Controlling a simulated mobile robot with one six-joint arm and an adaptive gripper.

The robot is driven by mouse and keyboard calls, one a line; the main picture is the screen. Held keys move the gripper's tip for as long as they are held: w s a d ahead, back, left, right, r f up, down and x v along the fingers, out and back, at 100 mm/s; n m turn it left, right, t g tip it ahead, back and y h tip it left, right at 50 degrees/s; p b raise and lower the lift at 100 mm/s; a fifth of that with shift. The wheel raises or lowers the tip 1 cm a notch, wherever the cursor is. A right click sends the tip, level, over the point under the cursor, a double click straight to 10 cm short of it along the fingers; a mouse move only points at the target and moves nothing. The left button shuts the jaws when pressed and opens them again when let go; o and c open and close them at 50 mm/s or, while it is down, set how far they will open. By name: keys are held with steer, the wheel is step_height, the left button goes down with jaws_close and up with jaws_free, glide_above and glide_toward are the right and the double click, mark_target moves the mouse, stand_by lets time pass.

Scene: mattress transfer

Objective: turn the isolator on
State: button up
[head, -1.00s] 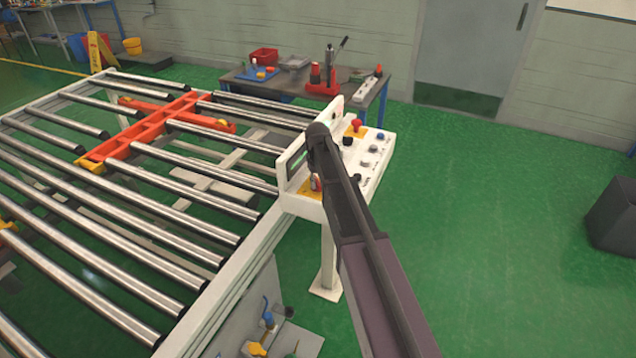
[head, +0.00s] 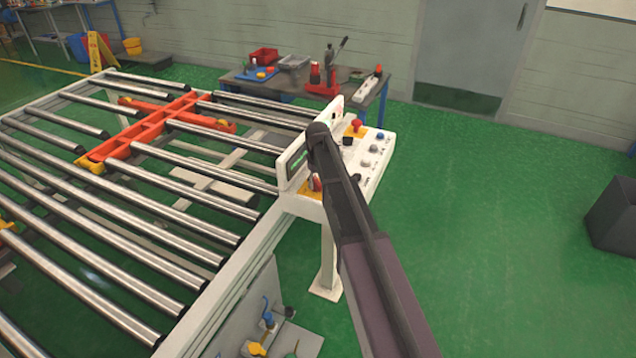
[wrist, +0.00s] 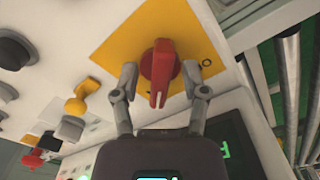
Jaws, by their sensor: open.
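The isolator is a red rotary handle (wrist: 161,68) on a yellow plate (wrist: 115,45) in the wrist view. Its slotted grip points down the picture, towards my gripper's palm. A dark round mark shows on the plate to its right. My gripper (wrist: 161,84) is open, with one finger on each side of the handle. I cannot tell whether either finger touches it. In the head view the red handle (head: 316,182) shows only partly beside my arm, on the white control panel (head: 372,187) at the roller table's corner. My arm hides the fingers there.
The panel carries a red mushroom button (head: 357,125) and several other knobs. A raised display box (head: 296,160) stands close beside the isolator. The roller table (head: 110,210) lies to the left, a workbench (head: 300,85) behind. Green floor (head: 490,220) is open on the right.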

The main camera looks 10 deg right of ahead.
steer(key=n, duration=0.4)
steer(key=shift+d, duration=0.1)
steer(key=n, duration=0.4)
steer(key=shift+w+d, duration=0.1)
steer(key=shift+w, duration=0.05)
steer(key=n, duration=0.4)
steer(key=shift+w, duration=0.1)
steer(key=n, duration=0.4)
steer(key=shift+w, duration=0.15)
step_height(320, 180, up, 14)
steer(key=p, duration=1.4)
steer(key=s+f+m+b, duration=0.3)
steer(key=s+m, duration=0.7)
steer(key=s, duration=0.5)
steer(key=s+f+m+b, duration=0.4)
steer(key=s+m, duration=0.5)
steer(key=s, duration=0.7)
steer(key=shift+d+m, duration=0.35)
steer(key=shift+m, duration=0.05)
